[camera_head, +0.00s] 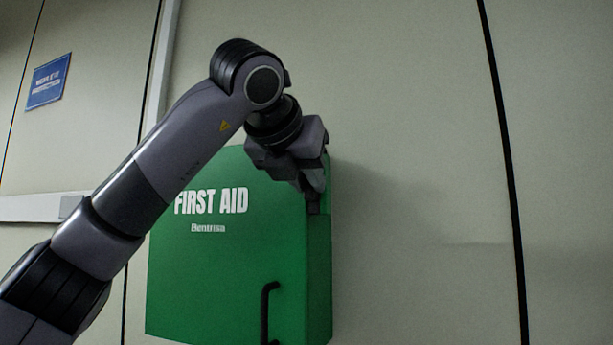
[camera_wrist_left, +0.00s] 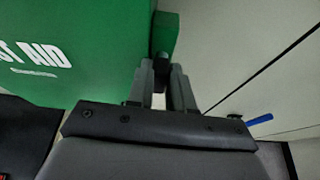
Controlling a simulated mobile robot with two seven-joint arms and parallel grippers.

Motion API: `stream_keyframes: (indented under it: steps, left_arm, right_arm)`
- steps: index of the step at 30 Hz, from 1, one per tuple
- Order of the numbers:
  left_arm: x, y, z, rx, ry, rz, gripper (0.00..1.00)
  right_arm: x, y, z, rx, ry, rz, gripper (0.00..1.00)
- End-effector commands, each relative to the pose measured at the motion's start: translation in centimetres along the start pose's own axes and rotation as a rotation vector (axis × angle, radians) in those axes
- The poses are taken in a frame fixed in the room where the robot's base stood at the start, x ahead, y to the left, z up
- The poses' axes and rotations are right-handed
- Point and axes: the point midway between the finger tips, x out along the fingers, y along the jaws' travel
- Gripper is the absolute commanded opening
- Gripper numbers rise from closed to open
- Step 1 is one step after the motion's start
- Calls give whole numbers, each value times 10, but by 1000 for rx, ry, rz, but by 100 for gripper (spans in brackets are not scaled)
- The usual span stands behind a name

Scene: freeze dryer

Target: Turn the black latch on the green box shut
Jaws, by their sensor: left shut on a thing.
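The green first aid box (camera_head: 215,260) is on the wall, its door looking closed. It fills the upper left of the left wrist view (camera_wrist_left: 105,45). My left gripper (camera_head: 314,198) is at the box's upper right edge, fingers pointing down in the head view. In the left wrist view its two fingers (camera_wrist_left: 162,78) are shut on a small black part, the black latch (camera_wrist_left: 161,67), at the box's edge. The fingers hide most of the latch, and its exact angle cannot be told. My right gripper is not in view.
A black door handle (camera_head: 266,312) stands out from the lower right of the box front. Bare wall panels (camera_head: 430,150) leave free room to the right. A blue sign (camera_head: 48,81) hangs at the far left. A blue bar-like thing (camera_wrist_left: 260,119) shows in the left wrist view.

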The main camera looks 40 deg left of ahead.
Motion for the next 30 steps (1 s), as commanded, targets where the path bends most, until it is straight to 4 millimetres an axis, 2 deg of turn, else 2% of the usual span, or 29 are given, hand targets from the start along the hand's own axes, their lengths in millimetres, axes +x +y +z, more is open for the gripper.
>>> stream_keyframes:
  steps: [14,30]
  left_arm:
    - [0,-5,-1,159,5,61,0]
    - [3,-10,-6,627,10,253,0]
  right_arm:
    - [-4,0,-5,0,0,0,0]
    - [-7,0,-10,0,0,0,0]
